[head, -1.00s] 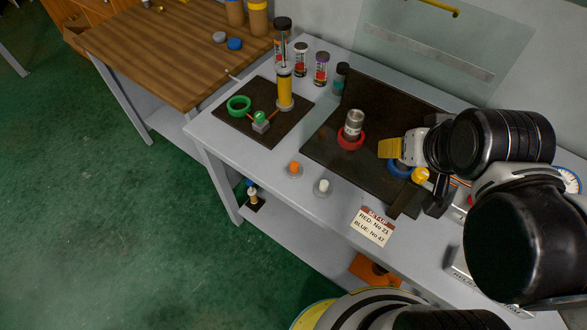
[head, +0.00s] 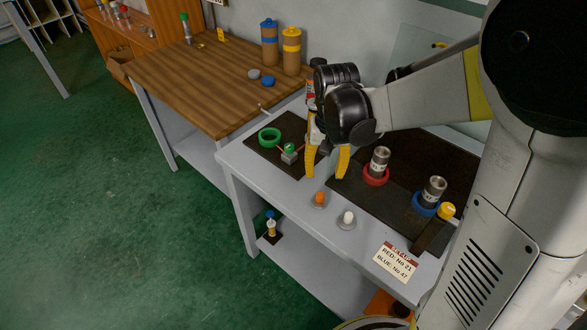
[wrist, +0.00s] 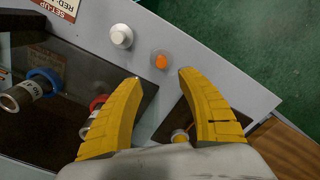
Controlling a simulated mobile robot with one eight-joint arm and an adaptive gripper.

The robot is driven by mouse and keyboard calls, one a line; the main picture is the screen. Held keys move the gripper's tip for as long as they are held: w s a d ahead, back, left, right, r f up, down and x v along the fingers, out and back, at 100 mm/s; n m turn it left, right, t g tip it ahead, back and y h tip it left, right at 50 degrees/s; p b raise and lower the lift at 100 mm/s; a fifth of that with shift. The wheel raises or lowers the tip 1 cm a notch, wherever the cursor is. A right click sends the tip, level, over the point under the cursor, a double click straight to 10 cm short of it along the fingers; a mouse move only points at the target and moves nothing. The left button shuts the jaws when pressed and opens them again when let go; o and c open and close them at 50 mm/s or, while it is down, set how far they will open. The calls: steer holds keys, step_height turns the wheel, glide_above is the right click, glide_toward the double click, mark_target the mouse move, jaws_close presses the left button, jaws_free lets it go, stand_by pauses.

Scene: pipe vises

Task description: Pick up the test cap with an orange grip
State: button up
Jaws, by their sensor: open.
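The test cap with an orange grip (head: 319,199) sits on the grey bench near its front edge, a grey disc with an orange knob on top. It also shows in the wrist view (wrist: 161,62), beyond and between my fingertips. My gripper (head: 327,177) is open and empty, its yellow fingers pointing down above the bench, just behind the cap. It also shows in the wrist view (wrist: 158,75). A similar cap with a white grip (head: 346,219) sits to the right of the orange one, apart from it.
Metal cylinders stand in a red ring (head: 375,176) and a blue ring (head: 425,205) on the dark mat to the right. A green ring (head: 269,137) lies on the left mat. A set-up card (head: 397,261) lies at the front. A wooden table (head: 200,80) adjoins.

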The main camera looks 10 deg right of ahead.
mark_target(321, 195)
step_height(321, 195, down, 11)
steer(key=b, duration=0.4)
steer(key=shift+w+a+f+b, duration=0.1)
steer(key=shift+a+f+b, duration=0.05)
steer(key=shift+b, duration=0.25)
jaws_close()
